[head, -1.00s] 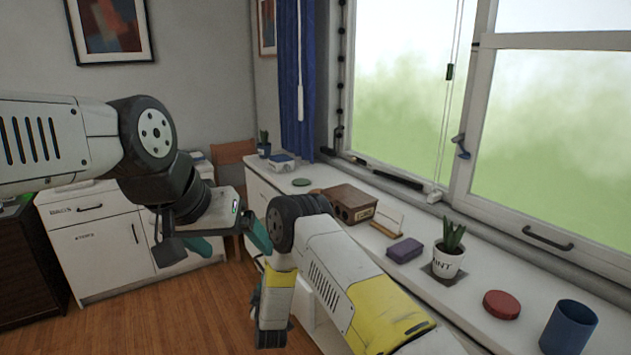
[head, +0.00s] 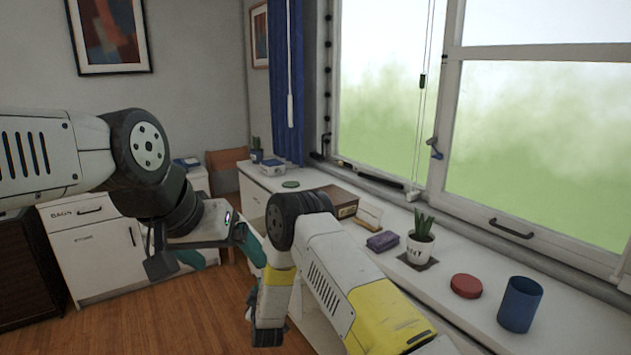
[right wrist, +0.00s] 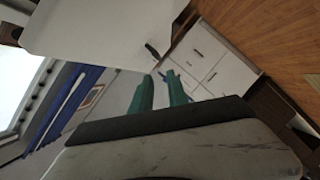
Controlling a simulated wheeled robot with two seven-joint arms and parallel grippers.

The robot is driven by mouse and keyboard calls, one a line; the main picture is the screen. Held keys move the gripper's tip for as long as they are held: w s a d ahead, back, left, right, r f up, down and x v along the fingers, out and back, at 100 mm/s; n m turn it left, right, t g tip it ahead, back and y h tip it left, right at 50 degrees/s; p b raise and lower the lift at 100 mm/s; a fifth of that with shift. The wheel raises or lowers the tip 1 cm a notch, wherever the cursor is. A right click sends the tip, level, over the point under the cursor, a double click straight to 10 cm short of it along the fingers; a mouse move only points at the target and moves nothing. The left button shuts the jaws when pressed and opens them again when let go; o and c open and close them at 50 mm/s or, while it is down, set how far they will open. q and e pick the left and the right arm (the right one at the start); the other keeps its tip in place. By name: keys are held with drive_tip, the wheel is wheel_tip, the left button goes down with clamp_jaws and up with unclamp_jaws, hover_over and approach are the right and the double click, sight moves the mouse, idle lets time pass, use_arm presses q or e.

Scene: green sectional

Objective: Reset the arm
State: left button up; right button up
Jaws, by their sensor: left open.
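My left arm comes in from the left in the head view. Its gripper (head: 220,250) points away and down, with its two teal fingers spread apart and nothing between them. My right arm, white and yellow, reaches up from the bottom right and bends down at a dark joint. Its gripper is mostly hidden in the head view. In the right wrist view, the teal fingers of my right gripper (right wrist: 159,76) stand apart with an empty gap between them. Neither gripper holds anything.
A long white counter (head: 447,312) runs under the window. On it are a blue cup (head: 520,304), a red round lid (head: 466,286), a potted plant (head: 420,247), a purple block (head: 382,241) and a brown box (head: 334,201). White cabinets (head: 95,250) stand behind my left gripper. Wood floor shows below.

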drive_tip(key=w+d+r+m+g, duration=0.15)
drive_tip(key=d+r, duration=0.35)
drive_tip(key=r, duration=0.6)
drive_tip(key=d+r+m+g, duration=0.1)
drive_tip(key=d+r+m, duration=0.25)
drive_tip(key=r, duration=0.75)
drive_tip(key=s+d+r+m+g, duration=0.2)
drive_tip(key=s+d+r, duration=0.4)
drive_tip(key=d+r, duration=0.25)
drive_tip(key=s+d+r+m+g, duration=0.1)
drive_tip(key=s+d+r, duration=0.3)
drive_tip(key=s, duration=0.3)
drive_tip(key=s+d+r+m+g, duration=0.1)
drive_tip(key=s+d+r+m, duration=0.2)
drive_tip(key=s, duration=0.4)
drive_tip(key=s+d+m+g+h, duration=0.1)
drive_tip(key=s+d, duration=0.3)
drive_tip(key=s, duration=0.4)
drive_tip(key=s+d+m+g+h, duration=0.1)
drive_tip(key=s+d, duration=0.3)
drive_tip(key=s, duration=0.5)
drive_tip(key=shift+s+d, duration=0.25)
drive_tip(key=shift+s, duration=0.05)
drive_tip(key=shift+w+a, duration=0.1)
drive_tip(key=shift+w, duration=0.05)
